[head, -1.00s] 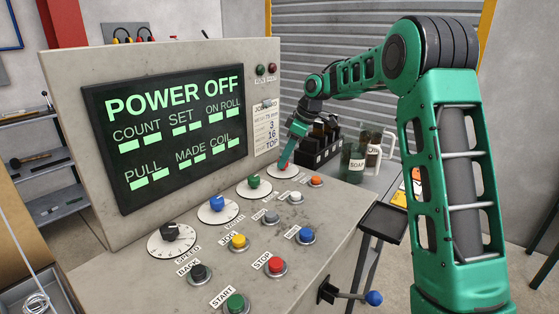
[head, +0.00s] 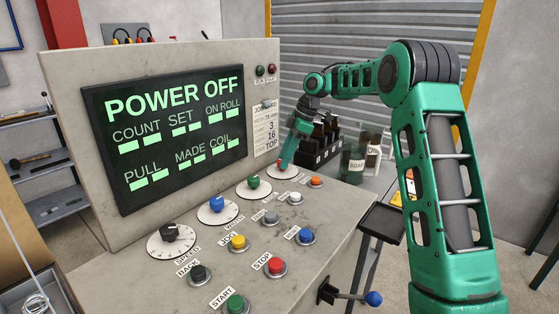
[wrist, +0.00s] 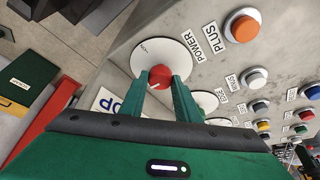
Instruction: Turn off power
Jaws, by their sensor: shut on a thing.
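The red power knob (wrist: 160,76) sits on a round white dial (wrist: 166,48) beside the label POWER (wrist: 190,46). My gripper (wrist: 161,84) has one finger on each side of the knob and is shut on it. In the head view my gripper (head: 287,157) is at the far end of the console's dial row and hides most of the knob. The console screen (head: 165,137) reads POWER OFF in green letters. Two small lamps, one green and one red, sit on the panel right of the screen, and both look dark.
An orange button (wrist: 241,28) labelled PLUS is close to the power dial. Green, blue and black dials run along the console (head: 125,260), with several buttons beside them. A bottle labelled SOAP (head: 354,163) and a dark rack stand behind my gripper.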

